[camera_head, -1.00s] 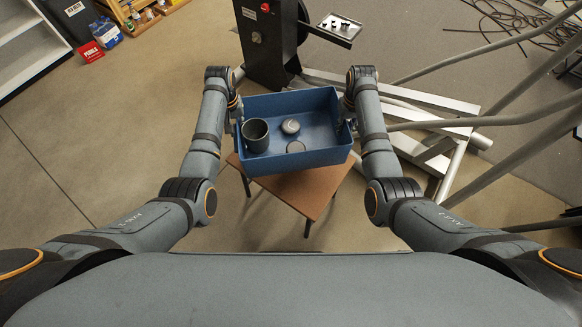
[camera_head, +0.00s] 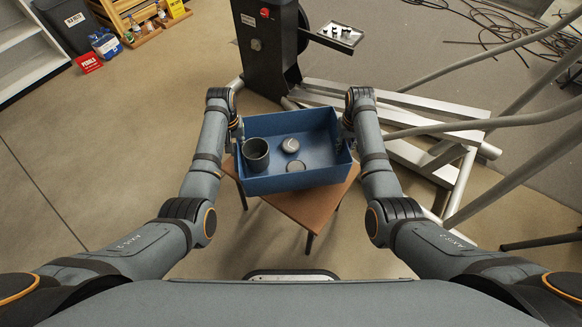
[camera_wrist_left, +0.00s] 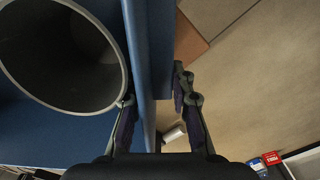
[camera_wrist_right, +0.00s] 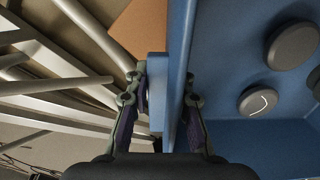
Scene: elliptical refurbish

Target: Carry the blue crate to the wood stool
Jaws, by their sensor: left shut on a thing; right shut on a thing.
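The blue crate (camera_head: 290,185) hangs between my two grippers, above and partly over the wood stool (camera_head: 312,208), hiding much of its seat. The crate holds a dark grey cup (camera_head: 256,154) at its left and two round grey things (camera_head: 290,145) near its middle. My left gripper (camera_head: 237,136) is shut on the crate's left wall; the left wrist view shows the fingers either side of the wall (camera_wrist_left: 150,95), beside the cup. My right gripper (camera_head: 347,131) is shut on the right wall, also seen in the right wrist view (camera_wrist_right: 178,90).
A grey metal machine frame (camera_head: 440,125) lies to the right and behind, its tubes close to my right arm. A black machine column (camera_head: 265,45) stands behind the crate. Shelves and bottles (camera_head: 105,43) are at the far left. The floor at left is clear.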

